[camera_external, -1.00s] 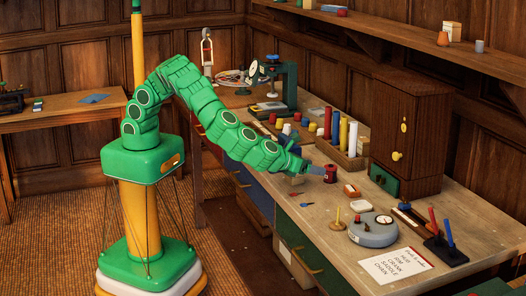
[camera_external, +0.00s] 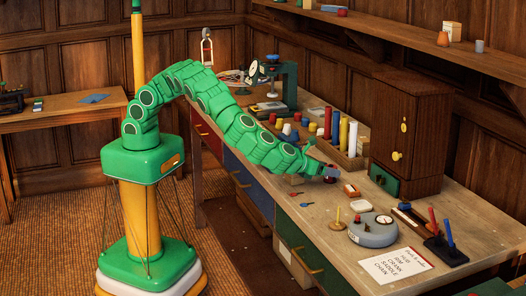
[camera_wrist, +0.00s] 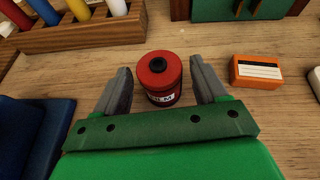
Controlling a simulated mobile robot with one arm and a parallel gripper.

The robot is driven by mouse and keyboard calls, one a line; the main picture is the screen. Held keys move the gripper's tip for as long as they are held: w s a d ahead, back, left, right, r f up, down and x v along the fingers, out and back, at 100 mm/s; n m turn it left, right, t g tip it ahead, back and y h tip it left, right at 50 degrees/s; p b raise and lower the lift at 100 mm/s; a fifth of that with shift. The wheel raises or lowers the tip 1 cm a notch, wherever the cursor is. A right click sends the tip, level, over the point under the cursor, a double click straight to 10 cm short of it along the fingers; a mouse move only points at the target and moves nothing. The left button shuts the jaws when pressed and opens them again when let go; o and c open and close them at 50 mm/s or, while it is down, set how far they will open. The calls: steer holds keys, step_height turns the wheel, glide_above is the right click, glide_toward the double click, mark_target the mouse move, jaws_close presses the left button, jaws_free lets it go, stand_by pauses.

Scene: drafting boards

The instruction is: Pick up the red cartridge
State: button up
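The red cartridge (camera_wrist: 160,78) is a short upright cylinder with a dark hole in its top and a white label with dark letters on its side. It stands on the wooden bench top. In the wrist view my gripper (camera_wrist: 160,85) is open, with one grey finger on each side of the cartridge and a visible gap at both sides. In the external view my gripper (camera_external: 328,172) is low over the bench, and it hides most of the cartridge.
An orange box with a white label (camera_wrist: 257,72) lies right of the cartridge. A wooden rack of coloured tubes (camera_wrist: 80,32) stands at the upper left, and a blue object (camera_wrist: 35,130) is at the left. A green drawer front (camera_wrist: 240,8) is behind.

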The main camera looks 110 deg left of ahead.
steer(key=c, duration=0.9)
step_height(320, 180, up, 4)
steer(key=shift+s+f, duration=0.1)
steer(key=shift+f, duration=0.05)
steer(key=shift+s+a+r, duration=0.15)
steer(key=shift+s+r, duration=1.4)
steer(key=shift+s, duration=0.75)
steer(key=shift+s+a+r, duration=0.1)
steer(key=shift+s+r, duration=1.45)
steer(key=shift+s, duration=0.75)
steer(key=shift+s+a+r, duration=0.15)
steer(key=shift+s+r, duration=1.4)
steer(key=shift+s, duration=0.75)
